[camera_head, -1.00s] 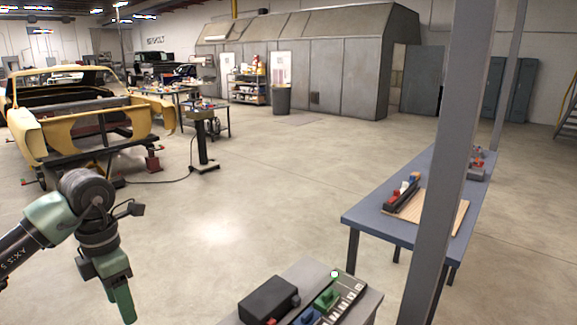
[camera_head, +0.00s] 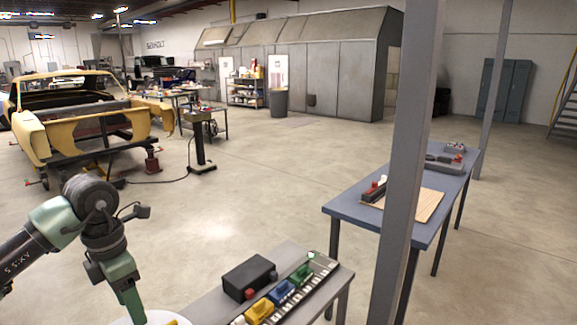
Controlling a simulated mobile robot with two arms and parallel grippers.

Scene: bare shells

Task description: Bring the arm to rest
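My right arm and gripper are not in view.
The near grey table (camera_head: 338,279) holds a black box (camera_head: 248,277) and yellow, blue and green items. A blue table (camera_head: 340,205) with a wooden board (camera_head: 425,206) stands beyond a grey post (camera_head: 405,150). A yellow car shell (camera_head: 40,135) stands at left. The middle floor is clear.

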